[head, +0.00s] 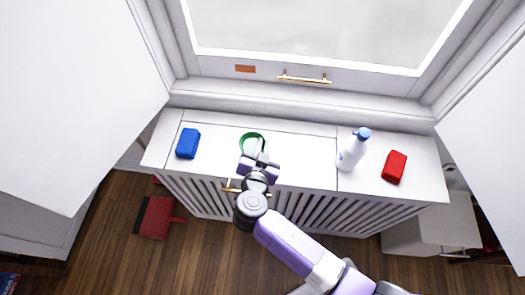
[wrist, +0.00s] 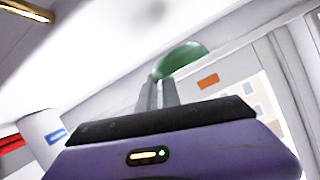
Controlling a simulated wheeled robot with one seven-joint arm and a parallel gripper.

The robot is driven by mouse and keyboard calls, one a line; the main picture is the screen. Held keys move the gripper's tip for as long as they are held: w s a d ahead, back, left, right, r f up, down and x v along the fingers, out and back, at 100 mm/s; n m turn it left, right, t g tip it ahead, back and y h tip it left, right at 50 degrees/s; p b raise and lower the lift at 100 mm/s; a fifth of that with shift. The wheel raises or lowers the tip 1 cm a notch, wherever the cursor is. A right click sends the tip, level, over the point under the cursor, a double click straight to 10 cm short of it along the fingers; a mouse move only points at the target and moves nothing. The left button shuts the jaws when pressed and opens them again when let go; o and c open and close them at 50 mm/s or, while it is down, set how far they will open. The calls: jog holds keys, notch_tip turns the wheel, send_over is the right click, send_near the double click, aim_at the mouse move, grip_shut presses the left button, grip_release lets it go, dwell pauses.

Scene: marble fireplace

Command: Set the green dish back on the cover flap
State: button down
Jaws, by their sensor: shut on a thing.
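The green dish (head: 246,136) is over the left part of the white cover top, seen mostly as a green rim behind my gripper in the head view. My gripper (head: 256,148) is shut on the dish at its near side. In the wrist view, the two grey fingertips (wrist: 157,94) meet the green dish (wrist: 186,58). The cover flap (head: 300,158) is the middle panel of the slatted cover, between two seams, with a brass handle at its front edge. I cannot tell whether the dish touches the flap; my gripper hides part of it.
A blue block (head: 188,143) stands left of the dish. A white spray bottle (head: 351,152) with a blue top and a red block (head: 394,167) stand at the right. The window frame with a brass handle (head: 305,78) rises behind. The flap's right part is clear.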

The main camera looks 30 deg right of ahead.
jog(key=shift+f, duration=1.95)
jog(key=c, duration=1.5)
grip_release()
jog(key=shift+s, duration=0.1)
jog(key=b+v, duration=0.1)
jog(key=v, duration=1.1)
jog(key=shift+b, duration=0.4)
